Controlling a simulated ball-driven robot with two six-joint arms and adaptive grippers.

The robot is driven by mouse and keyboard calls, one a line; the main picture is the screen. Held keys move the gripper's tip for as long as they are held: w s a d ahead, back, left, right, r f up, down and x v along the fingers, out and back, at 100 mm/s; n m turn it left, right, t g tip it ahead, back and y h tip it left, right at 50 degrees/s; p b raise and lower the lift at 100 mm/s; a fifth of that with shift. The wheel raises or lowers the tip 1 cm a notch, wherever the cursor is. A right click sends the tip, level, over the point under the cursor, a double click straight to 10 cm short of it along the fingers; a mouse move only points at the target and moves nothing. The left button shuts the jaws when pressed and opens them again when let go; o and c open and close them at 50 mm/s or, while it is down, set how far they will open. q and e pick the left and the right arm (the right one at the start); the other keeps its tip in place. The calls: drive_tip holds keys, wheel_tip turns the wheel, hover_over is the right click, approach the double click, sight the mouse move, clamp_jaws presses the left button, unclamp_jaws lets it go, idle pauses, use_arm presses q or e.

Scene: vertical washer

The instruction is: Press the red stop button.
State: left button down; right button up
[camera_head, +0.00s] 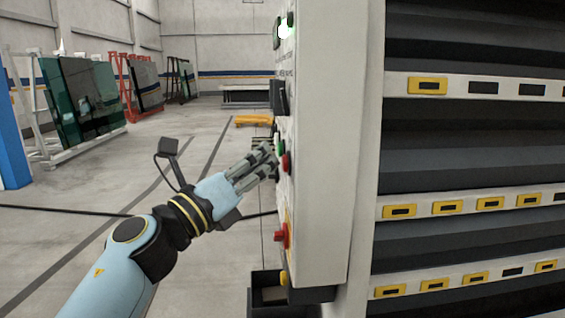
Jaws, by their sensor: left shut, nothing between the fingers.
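The white control panel (312,200) stands edge-on in the middle of the head view. A small red button (286,163) sticks out from its face, just below a green button (281,147). A larger red knob (281,236) is lower on the same face, by a yellow patch. My left gripper (268,158) is shut and empty. Its fingertips are right beside the small red button and the green one. I cannot tell whether they touch either. My right gripper is out of view.
The washer's dark slatted side (470,145) with yellow-framed slots fills the right. A dark open box (268,296) sits below the panel. Glass racks (82,100) stand far back left. A yellow platform (253,120) lies on the floor behind. Open floor lies left of my arm.

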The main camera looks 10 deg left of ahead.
use_arm(q)
drive_tip(key=shift+d, duration=0.15)
idle(0.4)
drive_tip(key=shift+w+d, duration=0.15)
drive_tip(key=shift+d, duration=0.2)
idle(0.4)
idle(0.4)
drive_tip(key=shift+s+a, duration=0.25)
drive_tip(key=shift+a, duration=0.65)
drive_tip(key=shift+s+a+b, duration=0.2)
drive_tip(key=shift+s+a, duration=0.05)
drive_tip(key=shift+a, duration=0.55)
drive_tip(key=shift+s+a+b, duration=0.15)
drive_tip(key=shift+s+a, duration=0.05)
drive_tip(key=shift+a, duration=0.65)
drive_tip(key=shift+s+a+b, duration=0.2)
drive_tip(key=shift+s+a, duration=0.05)
drive_tip(key=shift+a, duration=0.55)
